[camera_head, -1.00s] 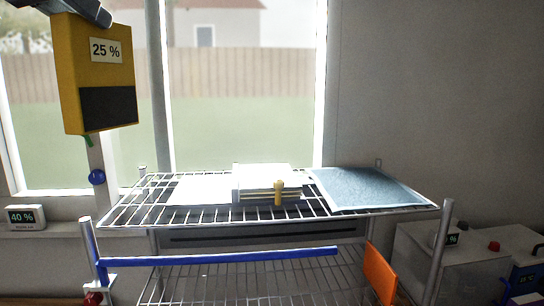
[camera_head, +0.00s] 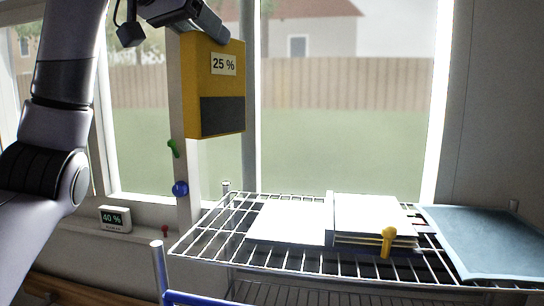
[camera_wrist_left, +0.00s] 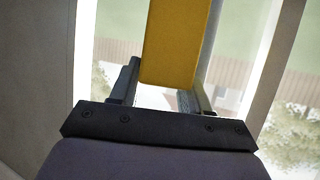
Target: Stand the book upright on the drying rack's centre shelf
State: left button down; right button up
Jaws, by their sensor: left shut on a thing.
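A yellow book (camera_head: 215,85) with a "25 %" label and a dark lower panel hangs upright in my left gripper (camera_head: 190,28). The left wrist view shows the book (camera_wrist_left: 176,45) between the two fingers (camera_wrist_left: 160,88), which are shut on it. The book is in the air in front of the window, above and left of the drying rack (camera_head: 200,232). It touches no shelf. The rack's top wire shelf shows well; only a little of a lower shelf (camera_head: 300,294) shows beneath it, and the centre shelf is mostly hidden. My right gripper is not in view.
The top shelf holds white sheets (camera_head: 287,222), a stack of pale books (camera_head: 372,215) with a yellow peg (camera_head: 387,242), and a blue-grey sheet (camera_head: 485,240). A blue rail (camera_head: 205,300) crosses the rack's front. A "40 %" display (camera_head: 115,219) stands on the sill.

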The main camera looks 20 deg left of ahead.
pick_arm(q)
notch_tip(320, 180, down, 20)
dwell(0.8)
jog(key=c, duration=0.5)
grip_release()
jog(key=shift+f, duration=0.1)
